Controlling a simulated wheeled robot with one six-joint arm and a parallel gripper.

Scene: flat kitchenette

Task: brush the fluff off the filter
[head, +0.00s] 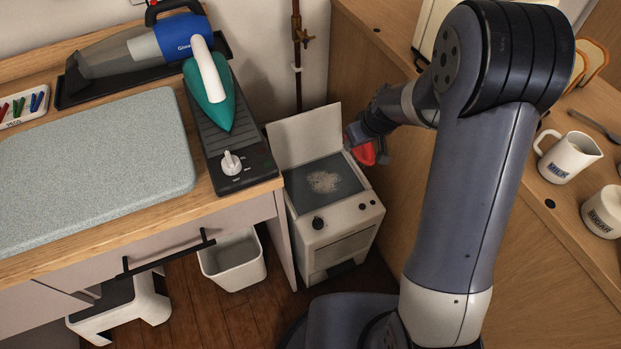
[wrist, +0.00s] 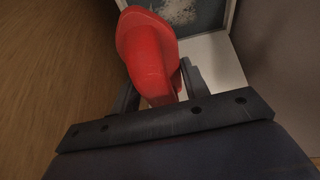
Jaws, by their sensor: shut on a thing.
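My gripper (wrist: 155,104) is shut on a red brush (wrist: 146,47), seen large in the wrist view. In the head view the red brush (head: 364,153) shows at the right edge of the white appliance (head: 335,235), with my gripper around its handle. The filter (head: 345,183) is the dark panel on top of the appliance, under a raised white lid (head: 303,137). Pale fluff (head: 323,181) lies in a patch at the panel's middle. The fluff (wrist: 178,10) and panel also show at the top of the wrist view. The brush's bristles are hidden, and I cannot tell whether it touches the panel.
A wooden wall (head: 375,75) stands close at the right of the appliance. A counter with an ironing pad (head: 95,165), a green iron (head: 212,95) and a hand vacuum (head: 150,48) is at the left. A white bin (head: 232,262) stands on the floor below.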

